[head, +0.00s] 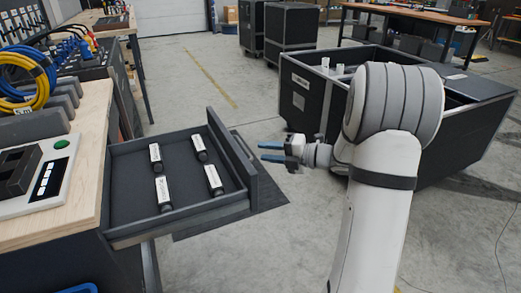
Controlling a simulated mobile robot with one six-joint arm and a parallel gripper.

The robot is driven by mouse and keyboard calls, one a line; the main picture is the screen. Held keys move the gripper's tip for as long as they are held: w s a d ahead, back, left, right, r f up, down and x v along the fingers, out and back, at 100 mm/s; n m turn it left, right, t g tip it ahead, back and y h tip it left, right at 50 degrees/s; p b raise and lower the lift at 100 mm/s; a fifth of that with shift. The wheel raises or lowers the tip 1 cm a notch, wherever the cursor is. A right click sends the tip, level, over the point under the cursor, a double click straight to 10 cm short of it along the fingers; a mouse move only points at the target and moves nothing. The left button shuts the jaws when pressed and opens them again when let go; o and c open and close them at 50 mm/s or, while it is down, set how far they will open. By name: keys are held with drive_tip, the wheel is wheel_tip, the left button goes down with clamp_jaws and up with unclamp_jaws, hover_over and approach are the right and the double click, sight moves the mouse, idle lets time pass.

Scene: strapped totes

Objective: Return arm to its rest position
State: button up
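My arm rises from the bottom right of the head view and bends at a grey-banded joint. My gripper (272,152) is at its left end, pointing left, with two blue fingers apart and nothing seen between them. It hangs in the air just right of an open drawer (178,218). In the drawer lie several dark cylinders with white labels, such as a back-right cylinder (199,148) and a front-left cylinder (163,193).
A wooden workbench (92,135) with cables stands on the left. A large black tote (305,98) stands behind my arm, partly hidden by it. Dark cases (290,28) stand farther back. Grey floor lies open between drawer and tote.

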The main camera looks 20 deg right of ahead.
sight(244, 147)
drive_tip(key=shift+a, duration=0.1)
drive_tip(key=shift+w+b+x, duration=0.2)
drive_tip(key=shift+b+x, duration=0.55)
drive_tip(key=shift+x, duration=3.2)
drive_tip(key=shift+d, duration=0.2)
